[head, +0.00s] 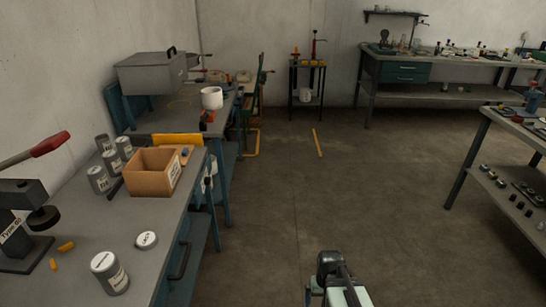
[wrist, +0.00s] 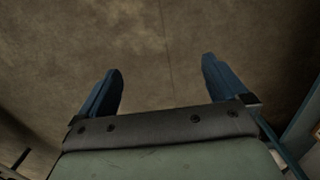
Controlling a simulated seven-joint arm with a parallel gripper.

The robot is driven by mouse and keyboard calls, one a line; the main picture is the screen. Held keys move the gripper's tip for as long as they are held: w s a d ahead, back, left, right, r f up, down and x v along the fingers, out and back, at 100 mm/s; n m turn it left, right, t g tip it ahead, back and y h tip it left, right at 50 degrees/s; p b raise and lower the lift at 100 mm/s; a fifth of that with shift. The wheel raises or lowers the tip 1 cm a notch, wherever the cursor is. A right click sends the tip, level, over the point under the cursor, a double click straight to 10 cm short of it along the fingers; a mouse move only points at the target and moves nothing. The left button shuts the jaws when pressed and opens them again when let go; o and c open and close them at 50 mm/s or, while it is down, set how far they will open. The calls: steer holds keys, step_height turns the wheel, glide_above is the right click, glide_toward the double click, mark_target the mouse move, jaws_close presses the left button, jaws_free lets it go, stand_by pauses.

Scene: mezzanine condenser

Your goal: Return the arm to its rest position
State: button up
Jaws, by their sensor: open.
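My gripper shows in the wrist view (wrist: 160,85), its two blue fingers spread apart with nothing between them. Only bare brown floor (wrist: 165,40) lies beyond the fingertips. In the head view, part of my arm shows at the bottom, right of the centre, over open floor and to the right of the near bench. The fingertips cannot be made out in the head view.
The near grey bench (head: 75,268) on the left bears a cardboard box (head: 150,178), several grey tins and a press with a red handle (head: 50,144). A shelved bench (head: 484,118) stands at right. The middle floor (head: 350,200) is clear, with a yellow strip (head: 317,143).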

steer(key=s+f+g, duration=0.3)
steer(key=s+f, duration=0.5)
steer(key=s, duration=0.5)
steer(key=s+f+g, duration=0.3)
steer(key=s+f, duration=0.6)
steer(key=s, duration=0.5)
